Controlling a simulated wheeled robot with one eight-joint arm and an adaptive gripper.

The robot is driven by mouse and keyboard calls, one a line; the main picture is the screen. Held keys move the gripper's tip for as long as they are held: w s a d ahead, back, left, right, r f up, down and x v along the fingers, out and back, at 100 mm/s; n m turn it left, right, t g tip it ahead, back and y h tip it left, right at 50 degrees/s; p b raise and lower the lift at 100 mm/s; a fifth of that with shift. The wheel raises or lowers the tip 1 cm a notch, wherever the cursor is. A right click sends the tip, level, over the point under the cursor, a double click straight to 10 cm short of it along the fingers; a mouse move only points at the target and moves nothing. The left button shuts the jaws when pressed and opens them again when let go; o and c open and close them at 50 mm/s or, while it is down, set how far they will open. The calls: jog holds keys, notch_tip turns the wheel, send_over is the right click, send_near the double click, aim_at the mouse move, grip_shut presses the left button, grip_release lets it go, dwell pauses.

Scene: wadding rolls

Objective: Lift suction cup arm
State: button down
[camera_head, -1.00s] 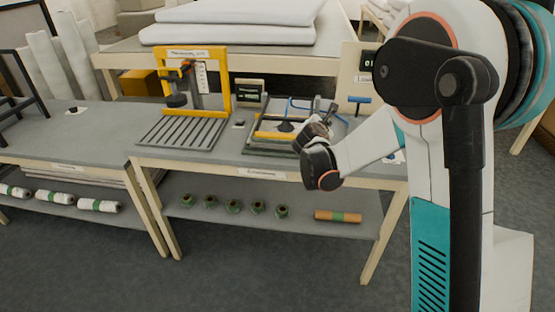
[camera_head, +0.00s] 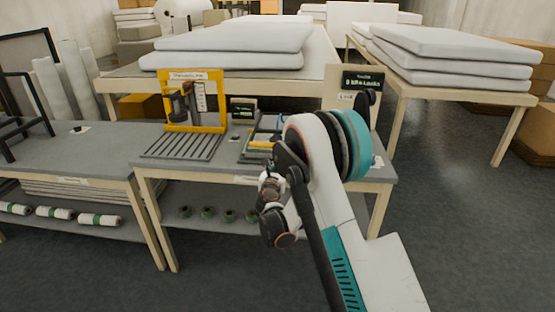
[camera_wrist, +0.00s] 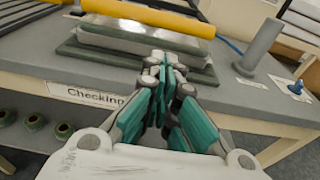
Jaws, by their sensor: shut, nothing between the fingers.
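A thick yellow bar (camera_wrist: 150,13) lies over a pale block (camera_wrist: 140,38) on a dark green base (camera_wrist: 100,54) at the bench marked "Checking". It looks like the suction cup arm, but no cup shows clearly. A blue hose (camera_wrist: 228,43) runs off beside it. In the head view the yellow bar (camera_head: 260,144) is partly hidden behind my arm. My gripper (camera_wrist: 165,62) has its teal fingers together and empty, in front of the base's near edge and below the bar in the wrist picture. In the head view my arm obscures the fingers.
A grey post (camera_wrist: 261,46) and a small blue-topped item (camera_wrist: 296,88) stand right of the base. A yellow frame (camera_head: 194,100) over a slatted plate stands to the left. Green-ended rolls (camera_head: 207,212) lie on the shelf below. White padded slabs (camera_head: 235,45) lie on tables behind.

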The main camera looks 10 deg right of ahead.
jog(key=shift+w, duration=0.1)
jog(key=b+x, duration=0.3)
jog(key=x, duration=0.5)
jog(key=shift+w+d+f, duration=0.15)
jog(key=shift+w, duration=0.1)
jog(key=shift+w+d, duration=0.2)
jog(key=shift+w, duration=0.45)
